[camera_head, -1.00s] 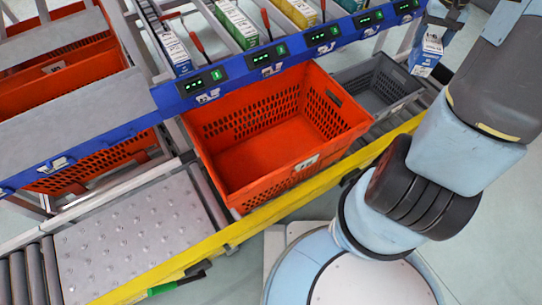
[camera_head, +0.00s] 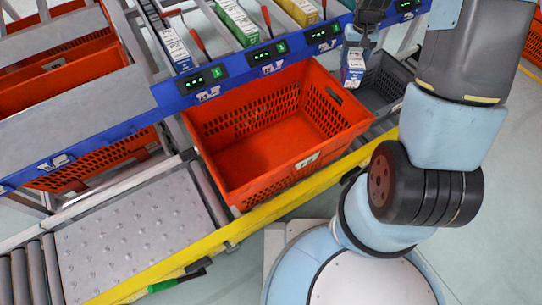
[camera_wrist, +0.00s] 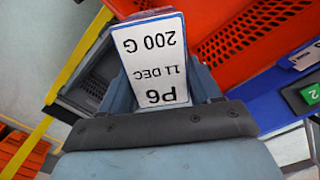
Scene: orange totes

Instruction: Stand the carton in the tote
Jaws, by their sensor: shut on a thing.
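The carton (camera_head: 354,65) is a small blue and white box, held upright in my gripper (camera_head: 357,40). In the wrist view the carton (camera_wrist: 153,55) shows a white label, upside down, reading "P6", "11 DEC" and "200 G". My gripper is shut on it near its top; the fingers also show in the wrist view (camera_wrist: 160,90). The orange tote (camera_head: 300,168) stands open and empty on the conveyor, left of the carton. The carton appears near the tote's back right corner, over or beside the grey tote; its height cannot be told exactly.
A grey tote (camera_head: 372,100) stands right of the orange one. A blue shelf rail (camera_head: 225,88) with lit displays runs behind, with cartons in lanes above it. A yellow rail (camera_head: 262,208) edges the conveyor in front. More orange totes (camera_head: 70,80) are at left.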

